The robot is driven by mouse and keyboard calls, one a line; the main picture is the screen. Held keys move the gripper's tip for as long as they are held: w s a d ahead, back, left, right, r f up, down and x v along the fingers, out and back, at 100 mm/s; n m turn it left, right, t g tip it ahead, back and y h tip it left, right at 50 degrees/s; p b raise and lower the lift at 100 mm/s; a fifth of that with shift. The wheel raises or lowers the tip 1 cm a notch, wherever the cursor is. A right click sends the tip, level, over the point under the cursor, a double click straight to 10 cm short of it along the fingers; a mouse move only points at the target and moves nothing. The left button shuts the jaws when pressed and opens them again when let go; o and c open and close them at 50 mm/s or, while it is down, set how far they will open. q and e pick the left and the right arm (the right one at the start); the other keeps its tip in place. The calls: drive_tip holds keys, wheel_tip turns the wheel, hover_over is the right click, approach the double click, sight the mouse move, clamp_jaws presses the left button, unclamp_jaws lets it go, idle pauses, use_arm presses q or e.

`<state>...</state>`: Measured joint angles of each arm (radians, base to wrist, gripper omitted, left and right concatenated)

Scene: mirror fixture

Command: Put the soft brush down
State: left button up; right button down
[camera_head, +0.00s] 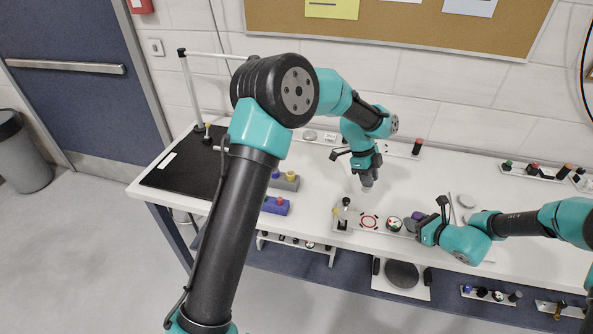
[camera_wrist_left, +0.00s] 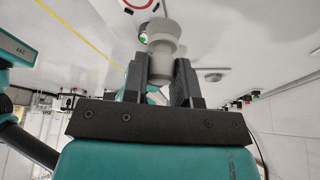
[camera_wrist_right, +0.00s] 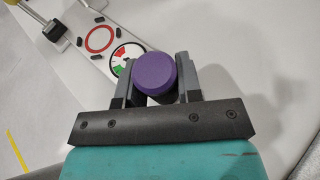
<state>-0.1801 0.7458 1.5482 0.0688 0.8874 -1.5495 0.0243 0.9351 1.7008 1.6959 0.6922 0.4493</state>
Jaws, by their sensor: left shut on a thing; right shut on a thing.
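My left gripper (camera_head: 367,182) is shut on a pale grey round piece with a flared collar (camera_wrist_left: 162,38), held upright above the table behind the fixture plate. My right gripper (camera_head: 419,222) is shut on a round piece with a purple end (camera_wrist_right: 155,73), at the right part of the fixture plate. I cannot tell for sure which held piece is the soft brush. The fixture plate (camera_head: 357,228) bears a red ring (camera_head: 369,221), a red-and-green dial (camera_head: 394,224) and a clamp-like post (camera_head: 345,213). Both fingers of each gripper show in its wrist view.
A black mat (camera_head: 180,172) covers the table's left end. A grey block (camera_head: 286,183) and a purple block (camera_head: 275,206) stand beside it. Racks of small items (camera_head: 535,172) line the back right. White table top is clear behind the fixture plate.

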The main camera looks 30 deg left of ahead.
use_arm(q)
drive_tip(key=w+a+n+t, duration=0.1)
drive_tip(key=w+a+n, duration=0.2)
drive_tip(key=a, duration=1.3)
drive_tip(key=w+a+n+t+y, duration=0.1)
drive_tip(key=w+a+n, duration=0.3)
drive_tip(key=a, duration=1.2)
drive_tip(key=shift+r+n+t, duration=0.2)
drive_tip(key=shift+n+t, duration=0.5)
drive_tip(key=shift+n, duration=0.2)
drive_tip(key=shift+f, duration=3.15)
drive_tip(key=shift+f, duration=1.85)
drive_tip(key=shift+f, duration=0.15)
